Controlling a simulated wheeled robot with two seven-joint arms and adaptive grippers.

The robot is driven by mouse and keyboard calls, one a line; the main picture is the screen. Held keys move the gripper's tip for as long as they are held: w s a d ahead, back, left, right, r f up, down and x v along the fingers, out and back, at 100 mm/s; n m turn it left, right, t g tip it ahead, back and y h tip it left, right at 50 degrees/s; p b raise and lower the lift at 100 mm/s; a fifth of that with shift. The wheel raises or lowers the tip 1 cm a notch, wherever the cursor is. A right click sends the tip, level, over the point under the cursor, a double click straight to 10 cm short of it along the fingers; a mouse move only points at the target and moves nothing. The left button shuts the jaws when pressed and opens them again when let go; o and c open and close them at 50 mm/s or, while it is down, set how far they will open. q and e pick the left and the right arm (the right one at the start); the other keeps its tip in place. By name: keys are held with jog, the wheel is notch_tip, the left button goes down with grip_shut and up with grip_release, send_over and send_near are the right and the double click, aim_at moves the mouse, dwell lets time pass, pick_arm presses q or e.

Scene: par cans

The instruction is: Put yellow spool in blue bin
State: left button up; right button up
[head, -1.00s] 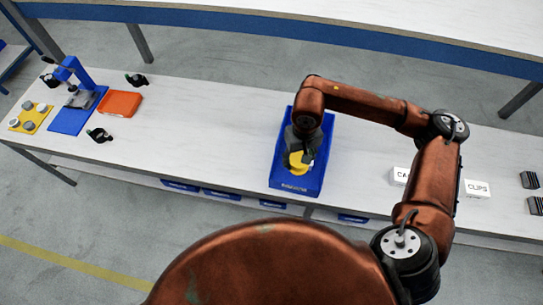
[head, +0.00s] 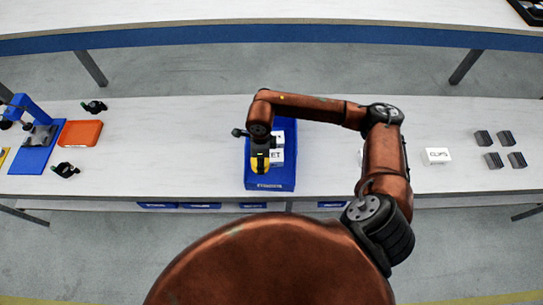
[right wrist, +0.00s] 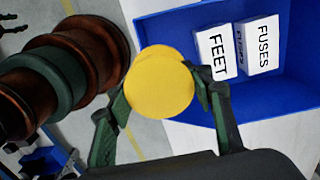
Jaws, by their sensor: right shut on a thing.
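The blue bin (head: 270,184) stands on the white table in the head view, and its wall also shows in the right wrist view (right wrist: 180,55). My right gripper (head: 261,163) is over the bin's left part in the head view. In the right wrist view the gripper (right wrist: 162,95) is shut on the round yellow spool (right wrist: 160,88), with a finger on each side. The spool is near the bin's edge there, and its height above the bin is hard to tell. In the head view the gripper mostly hides it. My left gripper is not in view.
White boxes marked FEET (right wrist: 214,55) and FUSES (right wrist: 262,45) lie in the bin. A CLIPS box (head: 437,156) and several dark striped blocks (head: 493,160) are right of it. An orange tray (head: 81,133) and a blue stand (head: 35,150) are at left.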

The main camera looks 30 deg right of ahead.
notch_tip(320, 180, down, 5)
jog(key=d+m+p, duration=0.2)
jog(key=d+m, duration=0.1)
jog(key=m, duration=1.5)
send_over(270, 181)
notch_tip(270, 181, down, 7)
jog(key=shift+s+f, duration=0.1)
jog(key=shift+f, duration=2.35)
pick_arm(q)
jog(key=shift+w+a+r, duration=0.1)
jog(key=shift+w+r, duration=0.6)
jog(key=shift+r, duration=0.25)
pick_arm(e)
jog(key=shift+f+b, duration=0.15)
jog(key=shift+b, duration=0.15)
jog(key=o, duration=1.4)
jog(key=shift+c, duration=0.2)
